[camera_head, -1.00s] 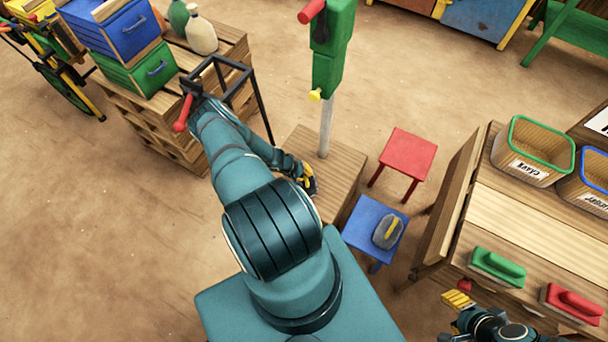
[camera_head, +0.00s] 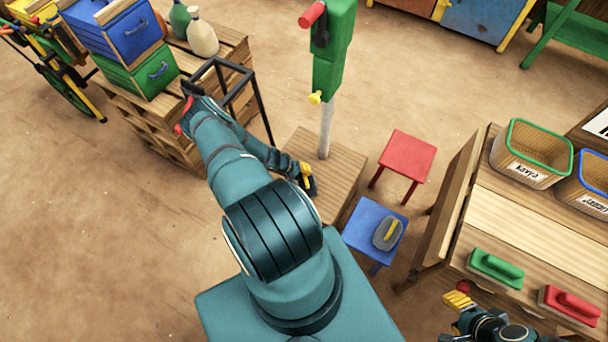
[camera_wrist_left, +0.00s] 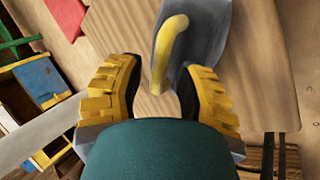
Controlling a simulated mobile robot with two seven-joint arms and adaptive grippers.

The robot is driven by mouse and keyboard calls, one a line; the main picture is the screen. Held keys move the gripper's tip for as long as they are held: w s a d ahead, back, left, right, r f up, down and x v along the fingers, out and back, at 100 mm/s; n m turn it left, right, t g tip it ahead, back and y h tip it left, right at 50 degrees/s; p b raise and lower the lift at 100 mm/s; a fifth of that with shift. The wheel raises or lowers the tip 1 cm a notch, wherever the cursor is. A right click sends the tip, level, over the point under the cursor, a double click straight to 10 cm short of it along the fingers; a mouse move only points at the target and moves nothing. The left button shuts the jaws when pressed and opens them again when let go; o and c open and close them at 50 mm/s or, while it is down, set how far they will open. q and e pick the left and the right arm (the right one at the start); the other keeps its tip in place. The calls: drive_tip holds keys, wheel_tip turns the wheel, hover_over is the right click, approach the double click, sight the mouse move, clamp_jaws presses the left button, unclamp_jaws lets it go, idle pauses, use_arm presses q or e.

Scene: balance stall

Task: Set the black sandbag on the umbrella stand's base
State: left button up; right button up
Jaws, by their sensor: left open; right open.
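The umbrella stand's base (camera_head: 340,172) is a wooden block with a pale pole rising from it. My left gripper (camera_head: 306,177) is low over its front part. In the left wrist view the fingers are apart, and a dark grey bag, seemingly the black sandbag (camera_wrist_left: 206,35), lies ahead with its yellow handle between them. The wooden base (camera_wrist_left: 115,32) is behind it; I cannot tell whether the bag's whole underside touches it. In the head view my gripper largely hides this bag. My right gripper (camera_head: 458,299) is open and empty at the lower right.
A grey bag with a yellow handle (camera_head: 388,233) sits on a blue stool (camera_head: 362,222) beside the base. A red stool (camera_head: 408,152) stands behind it. A wooden table (camera_head: 540,235) with baskets and floats is at right. A black frame (camera_head: 262,112) adjoins the left crates.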

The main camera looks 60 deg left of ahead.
use_arm(q)
drive_tip(key=p+v, duration=0.2)
drive_tip(key=v, duration=0.7)
drive_tip(key=shift+s+r, duration=0.2)
drive_tip(key=shift+r, duration=0.1)
drive_tip(key=shift+s+a, duration=0.1)
